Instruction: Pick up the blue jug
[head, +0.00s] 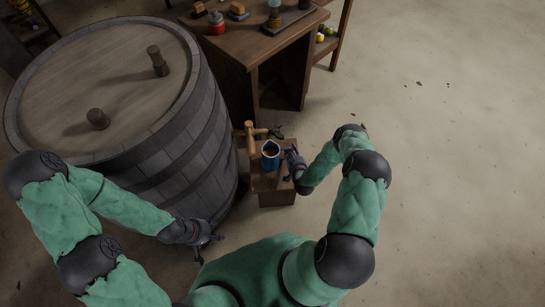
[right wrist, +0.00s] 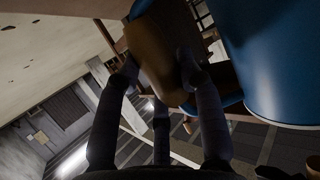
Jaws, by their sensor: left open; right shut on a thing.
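The blue jug (head: 270,159) stands upright at the wooden tap of the barrel, over a small wooden stool, with something brown inside. I cannot tell whether its base touches the stool. My right gripper (head: 293,162) is at the jug's right side. In the right wrist view, its fingers (right wrist: 158,66) are shut on a brown handle-like piece beside the large blue wall of the jug (right wrist: 275,60). My left gripper (head: 208,241) is open and empty, low in front of the barrel, apart from the jug.
A large barrel (head: 190,130) fills the left, with its wooden tap (head: 250,132) close to the jug. The small stool (head: 275,198) is under the jug. A wooden table (head: 245,45) with a red jar (head: 216,22) stands behind.

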